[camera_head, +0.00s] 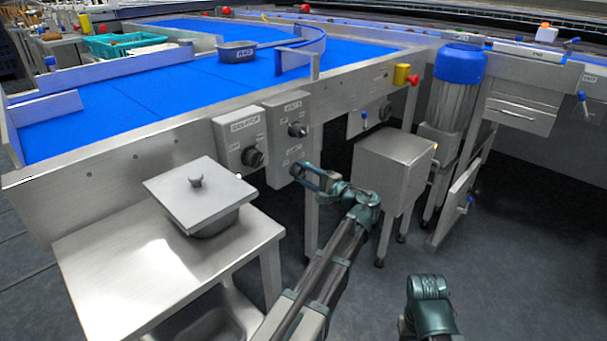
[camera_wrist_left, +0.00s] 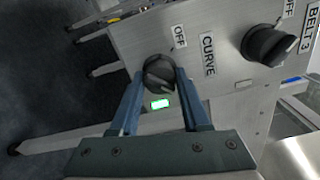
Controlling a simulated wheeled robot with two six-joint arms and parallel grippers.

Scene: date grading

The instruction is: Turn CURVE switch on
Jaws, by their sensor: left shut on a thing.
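The CURVE switch is a black rotary knob (camera_wrist_left: 160,75) on a grey panel (camera_wrist_left: 225,75), with a CURVE label and an OFF label beside it in the left wrist view. My left gripper (camera_wrist_left: 160,88) has its two blue fingers on either side of this knob and is shut on it. A small bright green-and-white patch (camera_wrist_left: 159,104) shows between the fingers. I cannot tell the knob's exact setting. In the head view my left gripper (camera_head: 301,173) is at the lower part of the switch box (camera_head: 285,118) and hides the CURVE knob. My right gripper's fingers are out of view.
The BELT 3 knob (camera_wrist_left: 268,45) is close beside the CURVE knob. An isolator box (camera_head: 231,139) with a black knob is left of the switch box. A lidded metal pan (camera_head: 197,194) stands on a steel table (camera_head: 120,265). A steel cabinet (camera_head: 395,165) stands to the right.

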